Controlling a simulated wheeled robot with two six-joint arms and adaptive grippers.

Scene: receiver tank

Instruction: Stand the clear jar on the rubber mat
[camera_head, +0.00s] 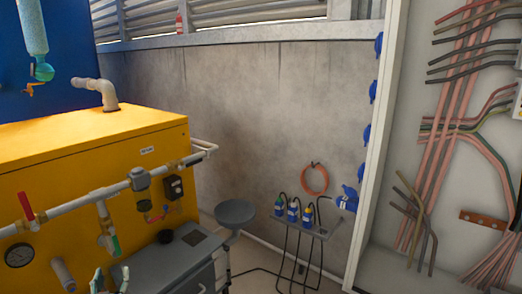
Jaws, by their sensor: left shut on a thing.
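My left gripper (111,281) shows only as two teal fingertips at the bottom edge, in front of the yellow machine and left of the grey cabinet top. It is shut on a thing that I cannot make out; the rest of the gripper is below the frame. I cannot pick out the clear jar for certain. A dark flat patch, perhaps the rubber mat (199,239), lies on the grey cabinet top. My right gripper is not in view.
The yellow machine (75,150) carries pipes and valves. An open wiring panel (455,170) is at right.

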